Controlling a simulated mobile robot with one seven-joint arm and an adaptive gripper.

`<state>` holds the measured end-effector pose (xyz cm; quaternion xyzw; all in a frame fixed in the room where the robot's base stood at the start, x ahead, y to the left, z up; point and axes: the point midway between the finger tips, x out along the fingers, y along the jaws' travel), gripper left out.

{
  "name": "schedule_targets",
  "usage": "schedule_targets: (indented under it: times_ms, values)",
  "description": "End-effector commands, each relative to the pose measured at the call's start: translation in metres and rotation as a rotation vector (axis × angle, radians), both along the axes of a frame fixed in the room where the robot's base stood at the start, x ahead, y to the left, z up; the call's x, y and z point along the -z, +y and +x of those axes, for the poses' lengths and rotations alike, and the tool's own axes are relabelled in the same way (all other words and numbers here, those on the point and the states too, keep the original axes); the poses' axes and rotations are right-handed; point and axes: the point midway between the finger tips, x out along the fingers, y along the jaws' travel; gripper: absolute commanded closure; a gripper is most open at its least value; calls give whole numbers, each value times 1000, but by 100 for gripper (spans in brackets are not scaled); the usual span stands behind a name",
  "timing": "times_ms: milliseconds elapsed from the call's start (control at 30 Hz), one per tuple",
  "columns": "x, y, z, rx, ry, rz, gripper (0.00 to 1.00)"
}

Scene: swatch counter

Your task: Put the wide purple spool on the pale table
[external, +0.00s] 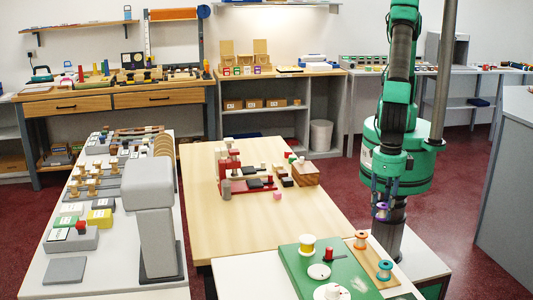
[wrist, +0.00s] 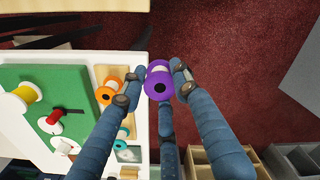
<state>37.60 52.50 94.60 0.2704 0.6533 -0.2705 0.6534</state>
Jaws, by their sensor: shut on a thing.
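In the external view the purple spool (external: 383,213) shows small under my gripper, near the right end of the white counter (external: 236,280). The pale wooden table (external: 215,230) stands to the left of my gripper, beyond the white counter. Its front area is bare.
A green board (external: 300,272) on the white counter carries a yellow spool (external: 307,245) and a red one (external: 329,258). Orange (external: 361,240) and teal (external: 384,269) spools stand on a wooden strip. A red rack (external: 232,180) and small blocks occupy the pale table's far part.

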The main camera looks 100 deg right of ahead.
Motion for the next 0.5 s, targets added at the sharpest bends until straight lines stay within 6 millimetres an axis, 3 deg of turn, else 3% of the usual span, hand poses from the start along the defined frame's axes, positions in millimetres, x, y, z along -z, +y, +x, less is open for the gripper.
schedule_targets:
  times_ms: [333,500]
  values:
    - [-1,0,0,0,-1,1,88]
    - [-11,1,0,0,-1,1,88]
